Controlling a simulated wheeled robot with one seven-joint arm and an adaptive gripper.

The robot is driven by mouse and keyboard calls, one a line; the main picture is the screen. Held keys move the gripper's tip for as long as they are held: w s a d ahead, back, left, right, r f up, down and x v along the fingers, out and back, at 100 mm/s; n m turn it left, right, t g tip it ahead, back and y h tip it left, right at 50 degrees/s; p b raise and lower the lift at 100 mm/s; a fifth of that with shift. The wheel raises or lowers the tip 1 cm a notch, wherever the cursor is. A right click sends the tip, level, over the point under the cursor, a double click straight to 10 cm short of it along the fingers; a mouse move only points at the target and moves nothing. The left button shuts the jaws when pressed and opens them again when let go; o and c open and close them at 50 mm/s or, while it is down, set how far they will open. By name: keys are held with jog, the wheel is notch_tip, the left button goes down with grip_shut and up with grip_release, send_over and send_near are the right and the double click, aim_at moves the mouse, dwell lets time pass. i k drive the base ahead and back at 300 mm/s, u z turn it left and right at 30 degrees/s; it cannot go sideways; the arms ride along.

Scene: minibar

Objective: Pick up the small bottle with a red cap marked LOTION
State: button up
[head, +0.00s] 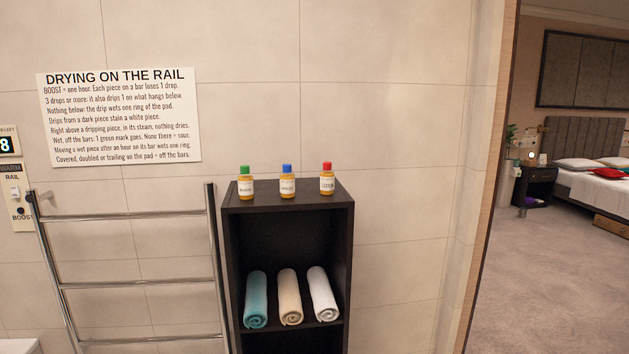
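A small amber bottle with a red cap (327,179) stands upright on top of a dark shelf unit (240,206), at the right of a row of three. Its white label carries dark lettering too small to read surely. A blue-capped bottle (287,181) stands to its left, and a green-capped bottle (245,183) stands further left. The three bottles are apart from one another. My gripper is not in view.
Rolled teal (256,299), beige (290,297) and white (322,294) towels lie inside the shelf unit. A metal towel rail (140,284) stands to the left, below a wall sign (119,116). At right, an opening shows a bedroom with clear floor (540,270).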

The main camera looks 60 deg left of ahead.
aim_at(326, 175)
jog(key=u, duration=1.55)
